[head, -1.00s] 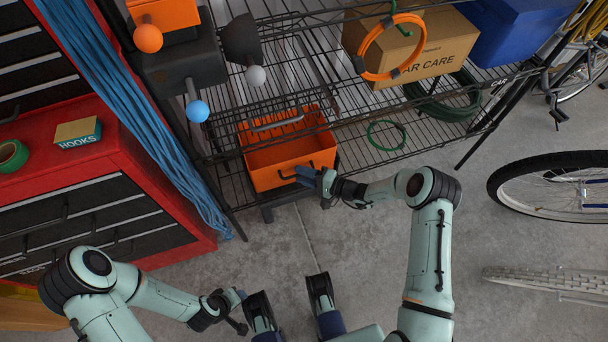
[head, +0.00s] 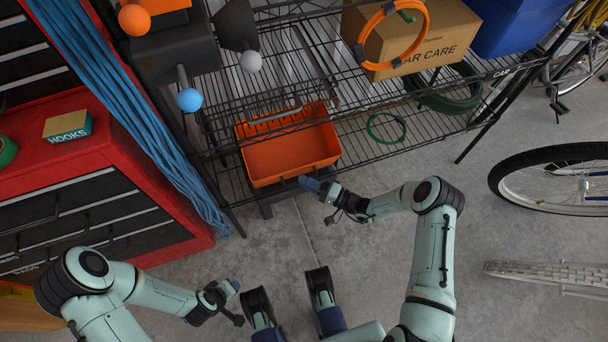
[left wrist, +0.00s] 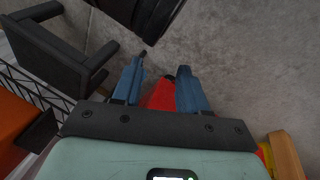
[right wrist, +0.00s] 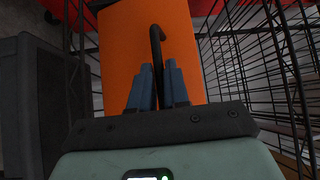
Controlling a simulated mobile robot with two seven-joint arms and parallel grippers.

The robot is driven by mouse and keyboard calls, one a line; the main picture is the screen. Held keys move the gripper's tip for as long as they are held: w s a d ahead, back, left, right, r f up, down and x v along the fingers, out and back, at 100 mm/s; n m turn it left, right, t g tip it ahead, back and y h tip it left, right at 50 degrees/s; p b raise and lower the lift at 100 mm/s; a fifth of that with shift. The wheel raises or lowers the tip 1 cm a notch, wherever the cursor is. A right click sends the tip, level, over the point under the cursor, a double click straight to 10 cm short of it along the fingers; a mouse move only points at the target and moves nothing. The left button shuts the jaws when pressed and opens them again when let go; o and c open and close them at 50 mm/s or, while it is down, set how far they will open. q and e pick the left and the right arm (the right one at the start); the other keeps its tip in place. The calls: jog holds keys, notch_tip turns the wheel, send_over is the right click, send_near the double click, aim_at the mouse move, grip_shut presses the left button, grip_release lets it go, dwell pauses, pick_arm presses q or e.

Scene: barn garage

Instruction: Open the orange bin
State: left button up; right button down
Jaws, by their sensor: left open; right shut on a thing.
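The orange bin (head: 292,160) sits on the wire shelf in the head view, its top open and its inside showing. My right gripper (head: 312,185) is at the bin's near edge. In the right wrist view, the bin's orange face (right wrist: 118,55) carries a black handle (right wrist: 156,45). My right gripper (right wrist: 160,85) is shut on this handle, with the fingers close on either side of it. My left gripper (head: 234,288) is low in the head view, away from the bin. In the left wrist view, my left gripper (left wrist: 160,88) is open and empty.
The wire shelf (head: 222,180) surrounds the bin. A red tool cabinet (head: 130,150) with blue cords (head: 115,90) stands left. A cardboard box (head: 445,35), a green ring (head: 386,128) and a bicycle wheel (head: 560,185) are right.

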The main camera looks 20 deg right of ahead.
pick_arm(q)
jog(key=shift+s+a+f+g+b, duration=0.15)
jog(key=shift+s+f+b, duration=0.1)
jog(key=shift+f, duration=0.25)
jog(key=shift+s+a+f+g+b, duration=0.1)
jog(key=shift+s+a+f+b, duration=0.15)
jog(key=shift+f, duration=0.3)
jog(key=shift+s+a+f+g+b, duration=0.15)
jog(key=shift+s+f+b, duration=0.15)
jog(key=shift+f, duration=0.2)
pick_arm(e)
jog(key=shift+s+d+f+n+t+y, duration=0.1)
jog(key=shift+s+f+n+t+y, duration=0.1)
jog(key=shift+s+f+n+y, duration=0.45)
jog(key=shift+s+f+n+t+y, duration=0.2)
jog(key=shift+s+f+n, duration=0.15)
jog(key=shift+s+f, duration=0.55)
jog(key=shift+w+f, duration=0.2)
jog(key=c, duration=1.2)
grip_release()
pick_arm(q)
jog(key=shift+w+d+r+t+p, duration=0.2)
jog(key=shift+w+r+t+p, duration=0.25)
jog(key=shift+w+r, duration=0.6)
pick_arm(e)
jog(key=v, duration=1.3)
jog(key=shift+s+d, duration=0.1)
jog(key=shift+d, duration=0.1)
